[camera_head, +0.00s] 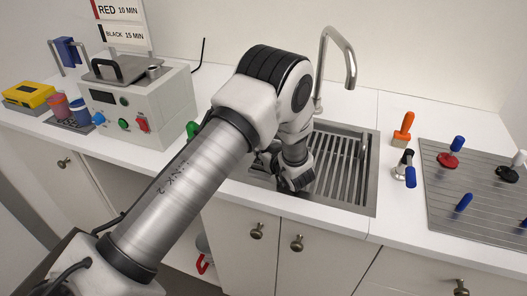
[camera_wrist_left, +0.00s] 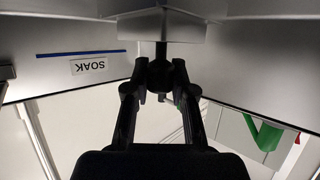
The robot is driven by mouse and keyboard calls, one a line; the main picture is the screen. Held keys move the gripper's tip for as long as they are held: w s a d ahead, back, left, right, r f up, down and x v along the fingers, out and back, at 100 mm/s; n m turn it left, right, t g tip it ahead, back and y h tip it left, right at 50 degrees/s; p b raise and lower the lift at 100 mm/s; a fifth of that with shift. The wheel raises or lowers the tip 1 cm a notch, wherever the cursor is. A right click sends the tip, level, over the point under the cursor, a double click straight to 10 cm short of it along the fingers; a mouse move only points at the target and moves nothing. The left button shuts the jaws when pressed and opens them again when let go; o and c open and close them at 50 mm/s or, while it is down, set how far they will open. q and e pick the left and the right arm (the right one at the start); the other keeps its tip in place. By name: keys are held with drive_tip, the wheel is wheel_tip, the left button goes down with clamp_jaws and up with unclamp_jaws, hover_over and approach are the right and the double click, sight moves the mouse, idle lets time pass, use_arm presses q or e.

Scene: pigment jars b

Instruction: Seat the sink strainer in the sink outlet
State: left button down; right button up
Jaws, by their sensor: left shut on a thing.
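My left gripper (camera_head: 294,181) reaches down into the left part of the steel sink (camera_head: 371,196), left of the slatted rack. In the left wrist view my left gripper (camera_wrist_left: 160,88) is shut on a dark round knob, which I take to be the sink strainer's (camera_wrist_left: 160,72). A short stem rises in the picture from the knob to a pale grey part; whether that is the strainer's disc or the sink cannot be told. The outlet is hidden by my arm and gripper in the head view. My right gripper is not in view.
A slatted rack (camera_head: 335,168) fills the sink's right part. The tap (camera_head: 338,50) arches behind. A grey heated bath (camera_head: 140,105) stands left. A SOAK label (camera_wrist_left: 88,65) shows close by.

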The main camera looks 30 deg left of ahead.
use_arm(q)
drive_tip(key=shift+f, duration=0.2)
drive_tip(key=c, duration=0.9)
unclamp_jaws()
